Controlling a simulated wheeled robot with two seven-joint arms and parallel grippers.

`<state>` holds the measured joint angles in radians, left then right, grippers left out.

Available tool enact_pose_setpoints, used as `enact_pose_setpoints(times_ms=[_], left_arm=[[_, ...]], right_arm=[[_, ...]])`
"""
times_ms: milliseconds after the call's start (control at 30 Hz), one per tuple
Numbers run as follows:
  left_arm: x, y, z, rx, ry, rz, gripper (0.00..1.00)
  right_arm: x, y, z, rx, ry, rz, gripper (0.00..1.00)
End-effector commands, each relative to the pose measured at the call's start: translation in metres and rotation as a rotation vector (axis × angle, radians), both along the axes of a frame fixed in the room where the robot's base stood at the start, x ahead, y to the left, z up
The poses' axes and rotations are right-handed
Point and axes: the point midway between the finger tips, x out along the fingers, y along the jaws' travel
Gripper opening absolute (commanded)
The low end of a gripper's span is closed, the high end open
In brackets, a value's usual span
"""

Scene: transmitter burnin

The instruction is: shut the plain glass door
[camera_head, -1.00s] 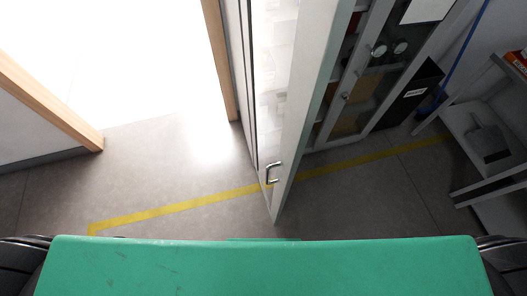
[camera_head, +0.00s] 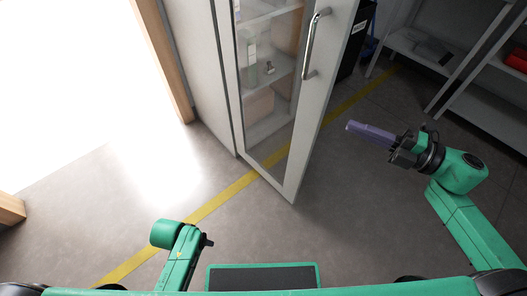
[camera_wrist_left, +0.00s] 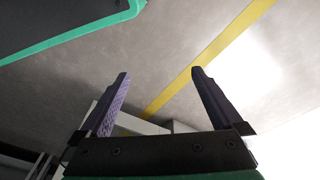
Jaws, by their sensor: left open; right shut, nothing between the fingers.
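The plain glass door (camera_head: 297,120) has a pale grey frame and clear glass. It stands open, its free edge swung out toward me. Its metal bar handle (camera_head: 308,45) is upright near that edge. The right gripper (camera_head: 358,129), with purple fingers, is shut and empty, to the right of the door and apart from it. The left gripper (camera_wrist_left: 160,88) is open and empty in the left wrist view. In the head view, part of my left arm shows at the bottom, left of the door, but its fingers cannot be made out.
The cabinet (camera_head: 200,75) has shelves with bottles, seen through the glass. A wooden door frame (camera_head: 163,60) and bright opening are at left. A black bin (camera_head: 352,40) and grey shelving (camera_head: 480,110) stand at right. Floor with a yellow line (camera_head: 225,195) is clear before the door.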

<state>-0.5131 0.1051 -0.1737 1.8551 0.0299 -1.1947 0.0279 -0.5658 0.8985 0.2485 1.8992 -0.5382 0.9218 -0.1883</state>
Motion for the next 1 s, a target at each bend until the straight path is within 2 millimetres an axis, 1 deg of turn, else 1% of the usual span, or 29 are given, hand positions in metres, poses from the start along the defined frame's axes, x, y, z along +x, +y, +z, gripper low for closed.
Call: enact_pose_setpoints(times_ms=[33,100,167,267,500,600,633,700,800,1000], left_arm=[[0.002,-0.001,-0.004,-0.001,-0.003,0.000,1.00],[0.002,-0.001,0.003,-0.002,-0.003,0.000,1.00],[0.003,-0.001,0.007,-0.004,-0.003,0.000,1.00],[0.004,-0.003,0.013,-0.007,-0.006,-0.003,1.00],[0.006,-0.005,0.032,-0.014,-0.011,-0.008,1.00],[0.006,-0.006,0.035,-0.015,-0.010,-0.009,1.00],[0.006,-0.006,0.037,-0.016,-0.012,-0.010,1.00],[0.006,-0.007,0.043,-0.018,-0.015,-0.011,1.00],[0.006,-0.007,0.049,-0.020,-0.015,-0.013,1.00],[0.006,-0.007,0.053,-0.022,-0.016,-0.014,1.00]], right_arm=[[-0.005,0.008,-0.003,-0.016,-0.018,0.036,0.00],[-0.007,0.014,0.002,-0.022,-0.028,0.053,0.00],[-0.004,0.019,0.004,-0.020,-0.026,0.053,0.00],[0.004,0.033,0.004,-0.020,-0.028,0.052,0.00],[0.031,0.078,0.005,-0.017,-0.029,0.048,0.00],[0.042,0.097,0.006,-0.016,-0.029,0.046,0.00],[0.046,0.096,0.004,-0.018,-0.027,0.044,0.00],[0.055,0.083,0.003,-0.019,-0.024,0.041,0.00],[0.064,0.073,0.003,-0.018,-0.023,0.042,0.00],[0.068,0.067,0.004,-0.016,-0.021,0.044,0.00]])
